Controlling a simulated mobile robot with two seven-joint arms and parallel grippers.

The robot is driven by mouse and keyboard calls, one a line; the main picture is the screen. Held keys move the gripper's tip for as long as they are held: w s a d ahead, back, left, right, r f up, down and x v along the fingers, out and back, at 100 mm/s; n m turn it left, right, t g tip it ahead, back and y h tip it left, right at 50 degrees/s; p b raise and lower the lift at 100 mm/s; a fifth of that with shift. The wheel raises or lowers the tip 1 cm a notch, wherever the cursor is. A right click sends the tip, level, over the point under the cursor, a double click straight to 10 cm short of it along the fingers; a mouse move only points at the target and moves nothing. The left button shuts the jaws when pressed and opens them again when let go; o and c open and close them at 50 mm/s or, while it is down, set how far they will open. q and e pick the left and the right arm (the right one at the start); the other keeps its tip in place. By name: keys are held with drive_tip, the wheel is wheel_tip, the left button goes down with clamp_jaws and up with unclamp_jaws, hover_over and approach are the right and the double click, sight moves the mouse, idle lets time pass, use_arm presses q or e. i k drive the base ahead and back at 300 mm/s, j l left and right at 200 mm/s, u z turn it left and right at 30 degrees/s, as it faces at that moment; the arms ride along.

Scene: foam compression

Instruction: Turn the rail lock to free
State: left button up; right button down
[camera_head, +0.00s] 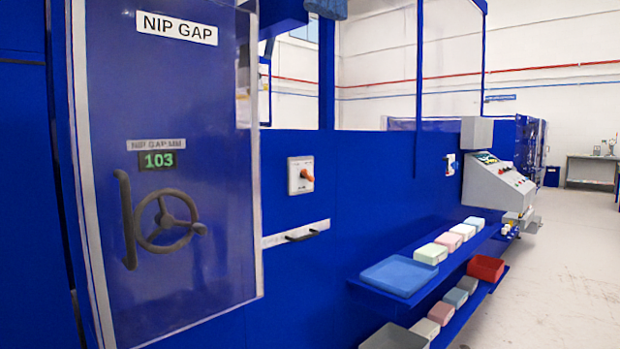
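A grey plate with an orange rotary knob (306,175) is fixed to the blue machine wall, left of the middle of the view. The knob's handle points toward the lower right. The small markings on the plate are too small to read, so I cannot tell for sure that this is the rail lock or which position it is set to. A second small light plate with a red knob (451,159) sits farther along the wall, beside the control console. Neither of my grippers is in view.
A NIP GAP door (100,110) with a handwheel (167,222) and a display reading 103 stands at the left. A dark pull handle (301,235) is below the knob. Shelves with foam blocks (430,253) jut out at right. A console (490,185) stands beyond; the right floor is clear.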

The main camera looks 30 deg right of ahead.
sight(305, 173)
drive_tip(key=i+l+z, duration=0.1)
drive_tip(key=l, duration=0.4)
drive_tip(key=i+l+z, duration=0.1)
drive_tip(key=i+l, duration=0.25)
drive_tip(key=l, duration=0.15)
drive_tip(key=i+l, duration=0.2)
drive_tip(key=l, duration=0.25)
drive_tip(key=i+l+z, duration=0.15)
drive_tip(key=l, duration=0.35)
drive_tip(key=i+l+z, duration=0.1)
drive_tip(key=i+l, duration=0.3)
drive_tip(key=i+l+z, duration=0.1)
drive_tip(key=i+l, duration=0.15)
drive_tip(key=l, duration=0.2)
